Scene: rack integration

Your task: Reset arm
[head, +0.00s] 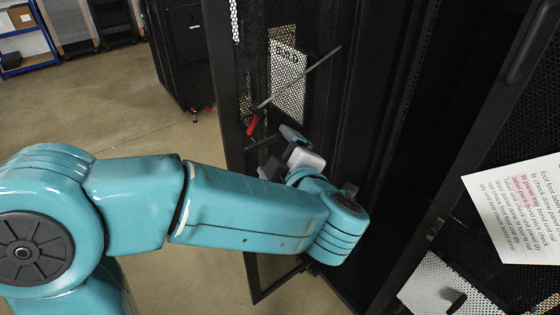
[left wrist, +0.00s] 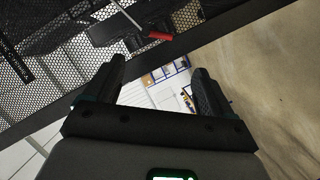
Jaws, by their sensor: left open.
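My left arm reaches in from the left in the head view, and its gripper (head: 280,152) is by the open mesh rack door (head: 235,120), partly hidden behind my own wrist. In the left wrist view my left gripper (left wrist: 158,75) has its two dark fingers spread apart with nothing between them. A screwdriver-like tool with a red handle (head: 252,125) and a long grey shaft shows at the door, just above the gripper. Its red handle (left wrist: 160,36) also shows in the left wrist view, beyond the fingers and apart from them. My right gripper does not show.
The dark rack interior (head: 400,130) stands open at the centre right. A printed paper sheet (head: 518,208) is on the right. A black cabinet (head: 182,55) and a blue shelf (head: 28,38) stand behind. The floor (head: 110,115) at left is clear.

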